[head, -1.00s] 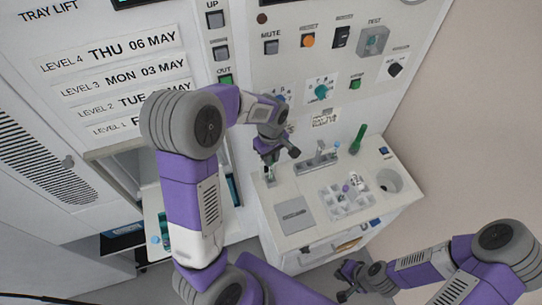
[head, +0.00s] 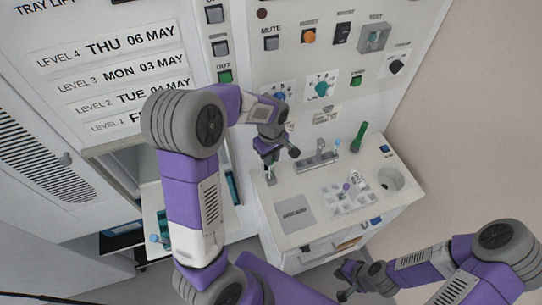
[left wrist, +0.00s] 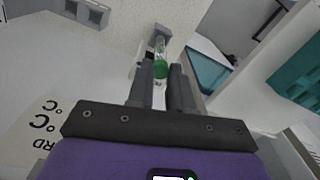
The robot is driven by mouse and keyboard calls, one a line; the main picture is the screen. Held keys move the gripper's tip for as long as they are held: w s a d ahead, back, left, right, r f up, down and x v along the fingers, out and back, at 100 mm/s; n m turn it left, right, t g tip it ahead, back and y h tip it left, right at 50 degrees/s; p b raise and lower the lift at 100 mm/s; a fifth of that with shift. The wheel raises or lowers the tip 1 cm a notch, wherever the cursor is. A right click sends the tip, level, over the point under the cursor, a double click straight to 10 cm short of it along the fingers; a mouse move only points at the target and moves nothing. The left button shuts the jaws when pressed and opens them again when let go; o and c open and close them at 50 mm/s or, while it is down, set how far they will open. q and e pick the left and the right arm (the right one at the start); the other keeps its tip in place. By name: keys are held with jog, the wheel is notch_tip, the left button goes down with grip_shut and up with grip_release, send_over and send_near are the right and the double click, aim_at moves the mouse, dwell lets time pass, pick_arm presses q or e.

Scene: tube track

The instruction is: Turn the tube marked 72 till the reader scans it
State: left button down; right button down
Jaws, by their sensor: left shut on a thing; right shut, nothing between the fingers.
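My left gripper (head: 270,178) is over the back left of the white bench, fingers pointing down. In the left wrist view its fingers (left wrist: 163,78) are shut on a clear tube with green in it (left wrist: 160,68). The tube's number cannot be read, so I cannot tell whether it is the one marked 72. In the head view the tube is too small and hidden to make out. My right gripper (head: 347,291) is shut and empty, low at the bottom, apart from the bench. I cannot clearly pick out the reader.
A grey holder (head: 318,162) stands right of my left gripper. A white compartment tray (head: 338,203) with small items, a grey pad (head: 295,213), a green upright object (head: 359,137) and a round opening (head: 390,179) share the bench. A control panel (head: 330,65) rises behind.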

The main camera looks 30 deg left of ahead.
pick_arm(q)
jog(key=shift+f, duration=0.15)
jog(key=shift+f+b, duration=0.45)
jog(key=shift+f, duration=0.05)
jog(key=c, duration=0.9)
grip_release()
jog(key=shift+c, duration=0.2)
jog(key=shift+r, duration=0.1)
notch_tip(320, 180, up, 7)
jog(key=shift+r+p, duration=0.2)
jog(key=shift+p, duration=0.1)
